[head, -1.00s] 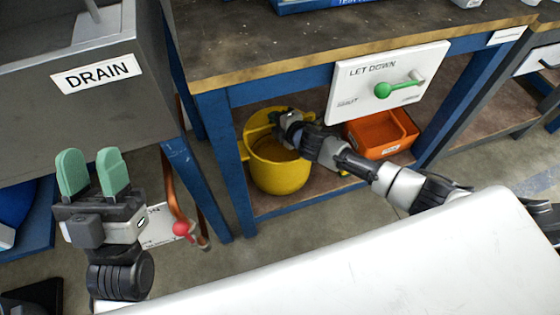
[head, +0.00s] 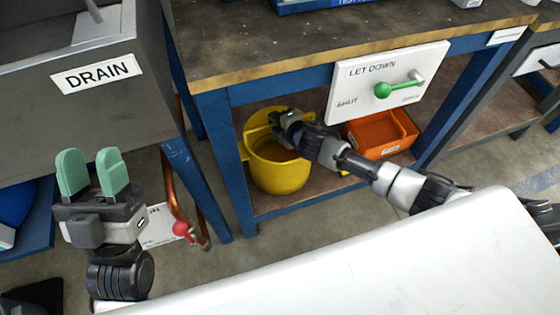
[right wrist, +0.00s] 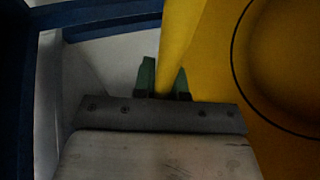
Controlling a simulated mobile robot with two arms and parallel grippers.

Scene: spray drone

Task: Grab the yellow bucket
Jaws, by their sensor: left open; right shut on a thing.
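The yellow bucket (head: 278,176) stands on the lower shelf of the blue-framed workbench, behind its front left leg's opening. My right gripper (head: 277,118) reaches in from the right at the bucket's upper rim. In the right wrist view, its green fingers (right wrist: 162,78) are on either side of a yellow strip of the bucket (right wrist: 215,60), shut on it. The fingertips are mostly hidden in the head view. My left gripper (head: 92,172) is open and empty, fingers up, in front of the drain sink.
An orange bin (head: 383,134) sits on the shelf right of the bucket, below the LET DOWN panel (head: 385,85) with a green handle. A blue table leg (head: 222,165) stands close left of the bucket. A copper pipe with a red valve knob (head: 181,229) is beside the sink (head: 70,85).

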